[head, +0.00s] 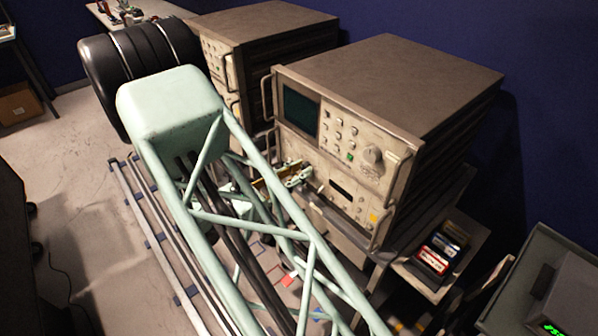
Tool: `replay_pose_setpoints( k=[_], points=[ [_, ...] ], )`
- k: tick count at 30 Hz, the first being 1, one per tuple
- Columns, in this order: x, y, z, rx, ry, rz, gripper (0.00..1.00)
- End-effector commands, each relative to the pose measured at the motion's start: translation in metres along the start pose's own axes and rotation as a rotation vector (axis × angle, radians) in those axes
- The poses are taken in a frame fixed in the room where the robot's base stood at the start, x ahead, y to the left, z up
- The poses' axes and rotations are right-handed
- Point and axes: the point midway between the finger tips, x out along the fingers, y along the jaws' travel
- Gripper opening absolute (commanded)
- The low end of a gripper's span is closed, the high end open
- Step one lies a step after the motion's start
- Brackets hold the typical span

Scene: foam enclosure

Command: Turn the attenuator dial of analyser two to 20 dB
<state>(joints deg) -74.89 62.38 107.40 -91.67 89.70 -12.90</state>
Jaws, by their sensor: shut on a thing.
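Two beige rack analysers with brown tops stand side by side: a nearer one (400,80) at the centre right and a farther one (262,22) behind it to the left. I cannot read which is analyser two. My gripper (303,176) is small in view, at the left part of the nearer analyser's lower front panel (340,187). It is shut on what appears to be the attenuator dial there. The dial itself is hidden by the fingers, and its scale and setting cannot be read. A large round knob (372,155) on the upper panel is clear of the gripper.
My green lattice arm crosses the foreground and hides much of the farther analyser's front. Handles (398,180) stick out beside the nearer panel. Red and dark boxes (433,257) lie on a low shelf at the right. Floor rails (160,240) run at the left.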

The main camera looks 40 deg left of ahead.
Motion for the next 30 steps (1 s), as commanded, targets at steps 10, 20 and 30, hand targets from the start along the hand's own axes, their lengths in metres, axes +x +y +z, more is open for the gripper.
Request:
replay_pose_setpoints(
  k=[10,20,30],
  points=[
    [-0.0001,0.0,-0.002,0.144,0.0,0.0,0.08],
    [-0.0001,-0.0002,-0.0027,0.386,0.0,0.0,0.08],
    [-0.0001,-0.0008,-0.0022,0.6,0.0,0.0,0.08]
  ],
)
